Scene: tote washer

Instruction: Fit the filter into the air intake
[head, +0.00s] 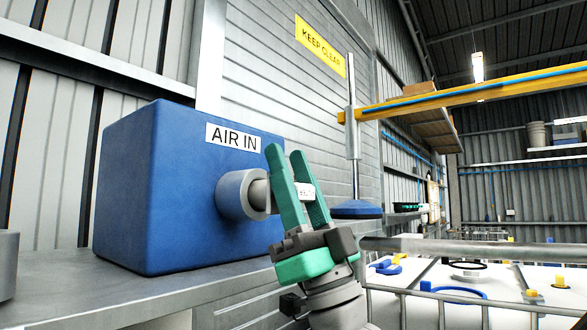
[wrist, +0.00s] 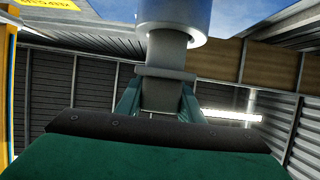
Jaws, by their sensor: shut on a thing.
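The air intake is a grey ring-shaped port (head: 236,196) on the side of a blue box (head: 150,190) labelled "AIR IN". My gripper (head: 286,153), with green fingers, is shut on the filter (head: 304,190), a pale grey cylinder with a small label, held level in front of the port. The filter's near end is at the port's mouth and looks in line with it. In the wrist view the filter (wrist: 165,88) sits between the fingers, and its narrower part meets the port (wrist: 178,14). How deep it sits inside is hidden.
The blue box stands on a grey metal shelf (head: 60,285). A grey vertical post with a blue disc foot (head: 357,209) stands behind my gripper.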

